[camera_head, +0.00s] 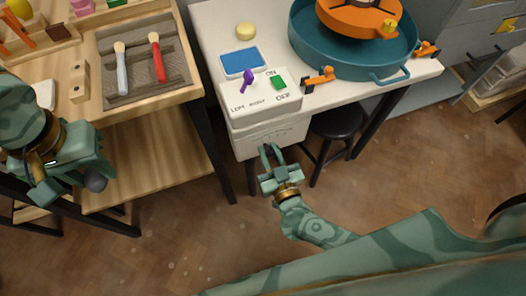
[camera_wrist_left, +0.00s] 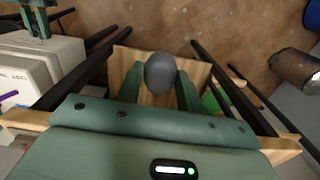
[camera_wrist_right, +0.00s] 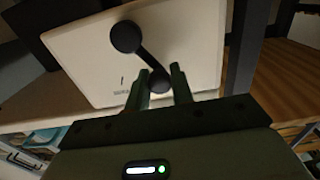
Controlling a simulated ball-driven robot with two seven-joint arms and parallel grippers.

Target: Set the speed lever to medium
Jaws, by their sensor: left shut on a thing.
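A white control box (camera_head: 262,98) stands at the table's front left corner. A purple lever (camera_head: 247,80) is on its top, with small lettering, hard to read, in front of it. A green switch (camera_head: 278,82) marked ON and OFF is beside the lever. My right gripper (camera_head: 269,152) is open, low in front of the box and apart from the purple lever. In the right wrist view a dark crank-like arm (camera_wrist_right: 148,60) is on a pale face, its lower end between the fingers (camera_wrist_right: 163,72); contact is unclear. My left gripper (camera_head: 93,172) is shut on a dark grey egg-shaped thing (camera_wrist_left: 160,73).
A blue pad (camera_head: 243,62) and a yellow round thing (camera_head: 245,31) lie behind the box. A teal basin (camera_head: 350,66) with orange clamps is to the right. A wooden bench (camera_head: 190,95) with brushes stands at left. A dark stool (camera_head: 338,122) is beneath the table.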

